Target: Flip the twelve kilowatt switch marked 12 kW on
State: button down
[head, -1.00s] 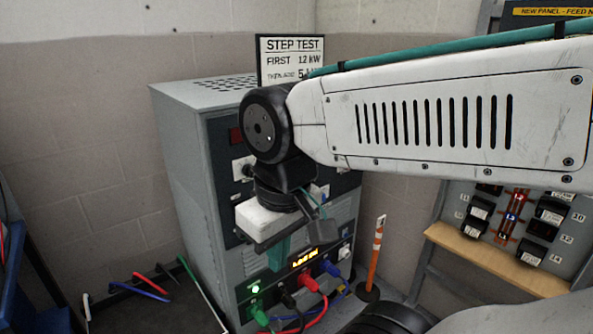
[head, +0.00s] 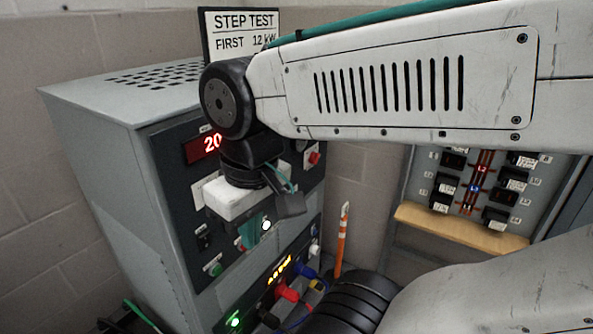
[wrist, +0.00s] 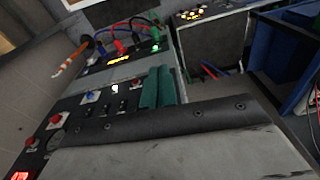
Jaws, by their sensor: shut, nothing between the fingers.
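The grey load cabinet (head: 125,200) stands on the left, its dark control panel (head: 185,255) facing me. Small black toggle switches show on the panel in the wrist view (wrist: 108,108); their markings are too small to read, so I cannot tell which is the 12 kW one. One black switch (head: 205,238) shows left of my gripper in the head view. A white lamp (head: 266,225) glows beside the fingers. My gripper (head: 255,240) is shut and empty, its green fingers in front of the panel and hiding part of it. Whether they touch it is unclear.
A sign (head: 240,35) reading STEP TEST, FIRST 12 kW stands on top. Coloured cables plug in low on the cabinet (head: 288,292). An orange post (head: 342,240) and a breaker panel (head: 480,190) stand to the right.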

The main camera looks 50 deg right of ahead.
jog(key=w+d+f+m+t+y, duration=0.4)
jog(key=w+d+m, duration=0.75)
jog(key=m, duration=0.75)
jog(key=s+d+f+m+t+h, duration=0.1)
jog(key=s+d+f+m+t, duration=0.1)
jog(key=d+m, duration=0.6)
jog(key=s+d+f+m+t+h, duration=0.2)
jog(key=d+m, duration=0.6)
jog(key=d, duration=0.8)
jog(key=shift+f+t, duration=0.35)
jog(key=shift+t, duration=0.25)
